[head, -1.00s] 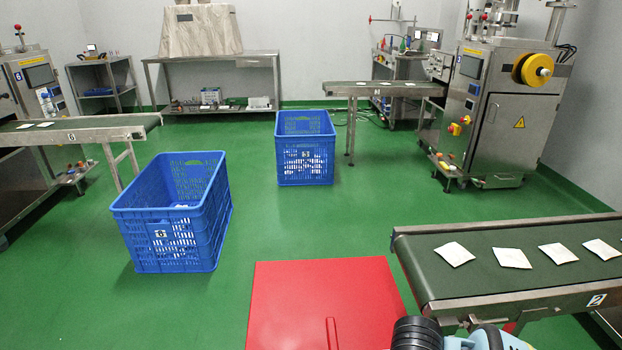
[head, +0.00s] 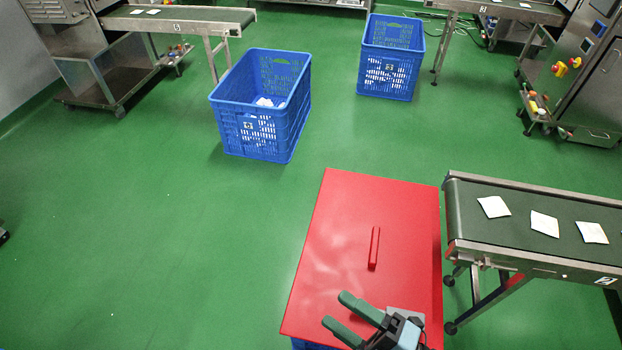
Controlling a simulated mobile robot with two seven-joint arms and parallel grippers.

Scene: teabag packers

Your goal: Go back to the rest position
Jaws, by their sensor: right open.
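My right gripper (head: 346,315) shows at the bottom of the head view, over the near part of a red lid or panel (head: 345,222). Its two dark green fingers are spread apart with nothing between them. The red panel lies flat, with a raised red bar (head: 374,248) on it, and a bit of blue shows under its near left corner. My left gripper is not in view.
A conveyor (head: 470,215) with several white teabags (head: 545,223) stands right of the red panel. Two blue crates, one nearer (head: 252,136) and one farther (head: 385,77), stand on the green floor (head: 150,230). Another conveyor (head: 175,22) is at the upper left. The left floor is clear.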

